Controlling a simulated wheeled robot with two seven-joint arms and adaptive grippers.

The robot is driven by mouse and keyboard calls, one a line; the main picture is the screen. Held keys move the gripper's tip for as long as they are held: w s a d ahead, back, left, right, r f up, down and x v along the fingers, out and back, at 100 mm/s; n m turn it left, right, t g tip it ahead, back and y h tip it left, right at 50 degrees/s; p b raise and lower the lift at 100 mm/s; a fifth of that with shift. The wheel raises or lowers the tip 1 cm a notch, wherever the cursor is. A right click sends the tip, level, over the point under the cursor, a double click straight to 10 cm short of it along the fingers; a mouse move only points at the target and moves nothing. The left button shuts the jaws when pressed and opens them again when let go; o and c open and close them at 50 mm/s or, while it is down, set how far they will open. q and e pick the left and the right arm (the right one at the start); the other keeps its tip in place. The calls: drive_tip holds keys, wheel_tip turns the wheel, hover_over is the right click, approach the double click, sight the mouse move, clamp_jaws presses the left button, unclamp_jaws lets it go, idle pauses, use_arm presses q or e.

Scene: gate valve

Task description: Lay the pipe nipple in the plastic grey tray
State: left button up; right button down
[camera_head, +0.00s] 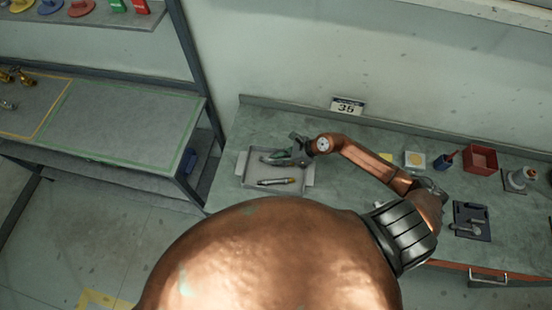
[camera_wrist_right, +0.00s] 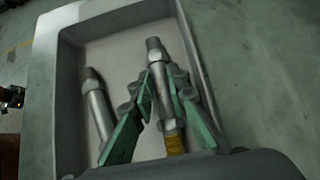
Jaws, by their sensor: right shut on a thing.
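The grey plastic tray (camera_head: 308,172) lies on the bench, left of its middle, and fills much of the right wrist view (camera_wrist_right: 45,120). My right gripper (camera_head: 272,159) reaches over the tray from the right. In the right wrist view its green-padded fingers (camera_wrist_right: 162,92) are shut on a grey pipe nipple (camera_wrist_right: 155,50) with a yellow band near its lower end. The nipple is over the tray's floor; I cannot tell whether it touches it. A second, similar grey piece (camera_head: 271,182) with a yellow end lies in the tray, beside it in the wrist view (camera_wrist_right: 98,105). My left gripper is not in view.
A red bin (camera_head: 480,158), a yellow-marked white block (camera_head: 415,160), a dark plate with a fitting (camera_head: 471,221) and a grey fitting (camera_head: 520,179) stand to the right on the bench. A "35" sign (camera_head: 346,106) stands behind. A shelf rack (camera_head: 120,128) is at the left.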

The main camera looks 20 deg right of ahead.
drive_tip(key=shift+r, duration=0.1)
drive_tip(key=c, duration=2.2)
unclamp_jaws()
drive_tip(key=shift+s+r, duration=0.1)
drive_tip(key=shift+s, duration=0.1)
drive_tip(key=shift+o, duration=0.8)
drive_tip(key=shift+s, duration=0.1)
drive_tip(key=shift+o, duration=1.2)
drive_tip(key=shift+d+r, duration=0.15)
drive_tip(key=shift+d, duration=0.05)
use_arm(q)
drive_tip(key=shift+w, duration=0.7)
use_arm(e)
drive_tip(key=v, duration=1.1)
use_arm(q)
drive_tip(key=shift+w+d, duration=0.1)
use_arm(e)
drive_tip(key=shift+r, duration=0.1)
